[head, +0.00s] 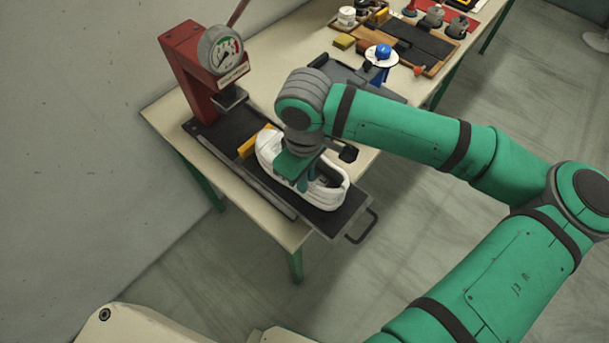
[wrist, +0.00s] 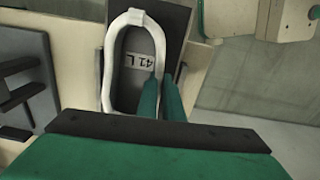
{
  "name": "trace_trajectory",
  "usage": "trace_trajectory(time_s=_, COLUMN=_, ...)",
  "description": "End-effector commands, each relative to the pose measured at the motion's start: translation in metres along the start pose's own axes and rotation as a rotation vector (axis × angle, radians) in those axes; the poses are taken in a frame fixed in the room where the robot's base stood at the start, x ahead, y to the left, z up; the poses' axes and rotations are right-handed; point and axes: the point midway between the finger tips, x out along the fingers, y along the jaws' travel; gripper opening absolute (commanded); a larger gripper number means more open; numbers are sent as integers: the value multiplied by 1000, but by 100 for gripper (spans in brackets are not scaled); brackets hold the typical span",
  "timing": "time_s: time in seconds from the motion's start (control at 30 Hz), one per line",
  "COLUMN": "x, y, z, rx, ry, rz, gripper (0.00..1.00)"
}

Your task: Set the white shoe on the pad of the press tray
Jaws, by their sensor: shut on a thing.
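The white shoe (head: 330,196) is over the dark press tray (head: 345,216), its opening facing up. I cannot tell whether its sole touches the tray. The shoe hides the surface beneath it, so I cannot make out the pad. My gripper (head: 302,186) reaches down from above and is shut on the shoe's collar. In the wrist view the green fingertips (wrist: 160,78) meet the right side of the white collar (wrist: 110,60), and a "41 L" label (wrist: 139,61) shows inside the shoe.
The red press (head: 185,70) with its gauge (head: 220,49) stands at the tray's far end. A yellow block (head: 248,146) sits beside the shoe. A tray handle (head: 363,228) sticks out past the table edge. Tools and a blue-topped item (head: 383,52) lie farther back.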

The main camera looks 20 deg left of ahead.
Motion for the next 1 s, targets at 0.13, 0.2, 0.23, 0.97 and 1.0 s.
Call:
trace_trajectory(time_s=0.13, x=0, y=0, z=0, rx=0, ry=1, rz=1, gripper=0)
trace_trajectory(time_s=0.2, x=0, y=0, z=0, rx=0, ry=1, rz=1, gripper=0)
trace_trajectory(time_s=0.23, x=0, y=0, z=0, rx=0, ry=1, rz=1, gripper=0)
trace_trajectory(time_s=0.97, x=9, y=0, z=0, rx=0, ry=0, rz=0, gripper=16)
trace_trajectory(time_s=1.0, x=9, y=0, z=0, rx=0, ry=0, rz=0, gripper=26)
